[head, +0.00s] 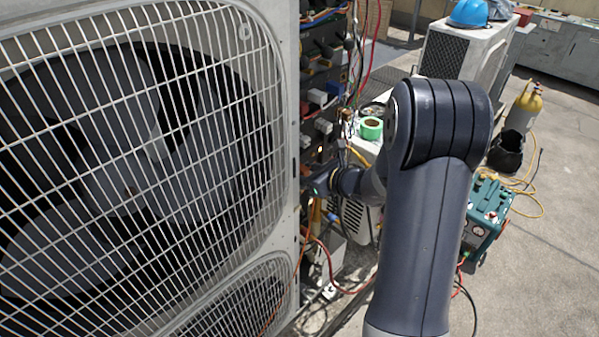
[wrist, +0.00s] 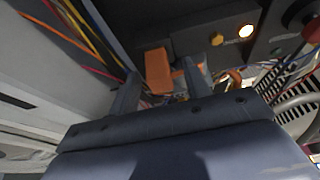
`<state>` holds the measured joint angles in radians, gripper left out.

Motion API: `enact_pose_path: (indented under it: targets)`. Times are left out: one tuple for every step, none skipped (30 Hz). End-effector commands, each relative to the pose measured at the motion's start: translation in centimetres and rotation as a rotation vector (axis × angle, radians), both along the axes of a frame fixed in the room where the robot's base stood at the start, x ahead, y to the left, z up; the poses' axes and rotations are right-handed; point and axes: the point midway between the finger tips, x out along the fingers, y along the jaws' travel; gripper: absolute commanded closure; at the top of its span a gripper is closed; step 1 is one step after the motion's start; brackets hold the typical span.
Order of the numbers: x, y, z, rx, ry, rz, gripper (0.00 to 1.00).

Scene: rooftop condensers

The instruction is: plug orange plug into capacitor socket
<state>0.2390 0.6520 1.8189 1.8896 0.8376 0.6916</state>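An orange block (wrist: 158,70), which looks like the orange plug, shows in the wrist view between and beyond the fingertips. My gripper (wrist: 162,78) has its fingers apart, with a narrow gap beside the block on each side, so I see no clear grip on it. In the head view my gripper (head: 318,184) is at the open side of the condenser, close to the electrical panel (head: 320,100), and small and partly in shadow. I cannot pick out the capacitor socket for certain in either view.
The condenser (head: 290,120) with its fan grille stands close on the left. A lit round lamp (wrist: 246,31) and a yellow button (wrist: 216,39) are on the dark panel. Loose wires (wrist: 75,35) hang nearby.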

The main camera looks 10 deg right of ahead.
Motion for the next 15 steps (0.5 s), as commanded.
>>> enact_pose_path:
  targets:
    - [0.0,0.0,0.0,0.0,0.0,0.0,0.53]
    - [0.0,0.0,0.0,0.0,0.0,0.0,0.53]
    - [0.0,0.0,0.0,0.0,0.0,0.0,0.53]
    - [0.0,0.0,0.0,0.0,0.0,0.0,0.53]
    - [0.0,0.0,0.0,-0.001,0.001,0.0,0.53]
    - [0.0,0.0,0.0,-0.001,0.001,0.0,0.53]
    - [-0.1,-0.1,0.0,0.0,0.0,-0.001,0.53]
    - [-0.1,-0.1,0.1,0.0,0.0,-0.001,0.53]
    - [-0.3,-0.3,0.2,-0.001,0.0,-0.002,0.53]
    - [-0.5,-0.5,0.3,-0.001,-0.001,-0.003,0.53]
    - [-0.7,-0.7,0.4,-0.001,-0.002,-0.004,0.53]
    - [-1.1,-1.0,0.6,0.0,-0.001,-0.004,0.53]
    - [-1.5,-1.2,0.8,-0.001,-0.002,-0.002,0.53]
    - [-1.9,-1.5,1.0,-0.001,-0.003,-0.003,0.53]
    - [-2.5,-2.0,1.2,-0.001,-0.002,-0.005,0.53]
